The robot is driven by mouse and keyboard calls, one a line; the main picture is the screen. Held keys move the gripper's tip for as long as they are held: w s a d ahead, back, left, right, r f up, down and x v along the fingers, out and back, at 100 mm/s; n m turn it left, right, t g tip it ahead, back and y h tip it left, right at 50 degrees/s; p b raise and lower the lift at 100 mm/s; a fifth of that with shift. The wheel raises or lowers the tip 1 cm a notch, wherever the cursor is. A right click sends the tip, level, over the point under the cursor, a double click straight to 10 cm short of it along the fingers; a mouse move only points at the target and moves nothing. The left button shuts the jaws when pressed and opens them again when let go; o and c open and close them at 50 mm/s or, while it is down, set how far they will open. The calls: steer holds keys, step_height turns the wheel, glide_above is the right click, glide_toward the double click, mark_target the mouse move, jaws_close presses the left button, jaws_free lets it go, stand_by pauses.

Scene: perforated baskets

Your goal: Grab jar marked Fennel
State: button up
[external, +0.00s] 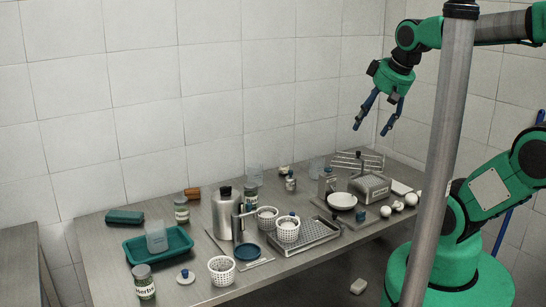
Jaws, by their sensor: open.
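My gripper (370,130) is open and empty, high above the far right part of the table, with its two blue fingers pointing down. Several jars stand on the table. The front left jar (144,283) has a label that seems to read "Herbs". Another labelled jar (181,209) stands behind the teal tray. A jar with a dark lid (251,192) is behind the steel pot, and a small jar (290,183) is at the back middle. Their labels are too small to read, so I cannot tell which jar is marked Fennel.
A steel pot (226,216), white perforated baskets (221,271) and a perforated steel tray (318,234) crowd the middle of the table (195,294). A teal tray (134,250) is at left.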

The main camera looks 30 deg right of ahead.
steer(key=w+a+r+n+g+p, duration=0.15)
steer(key=w+a, duration=0.25)
steer(key=w, duration=0.4)
steer(key=w+a+r+n+y+p, duration=0.15)
steer(key=w+a, duration=0.25)
steer(key=w, duration=0.5)
steer(key=w+a+r+n+g+h+p, duration=0.1)
steer(key=w+a+p, duration=0.15)
steer(key=w, duration=0.55)
steer(key=n+g+p, duration=0.2)
steer(key=n+p, duration=0.3)
steer(key=p, duration=0.2)
glide_above(180, 199)
steer(key=s+d, duration=0.1)
steer(key=shift+y, duration=0.25)
step_height(180, 199, down, 31)
steer(key=shift+s+d+f, duration=0.1)
steer(key=shift+f, duration=0.1)
steer(key=shift+a+f, duration=0.25)
steer(key=shift+f, duration=0.2)
steer(key=shift+w+a+f, duration=0.1)
steer(key=shift+w+f, duration=0.05)
steer(key=shift+f, duration=1.25)
steer(key=shift+w+a+f, duration=0.1)
steer(key=shift+a+f, duration=0.05)
steer(key=shift+f, duration=1.25)
steer(key=shift+w+a+f, duration=0.1)
steer(key=shift+w+f, duration=0.05)
steer(key=shift+f, duration=1.25)
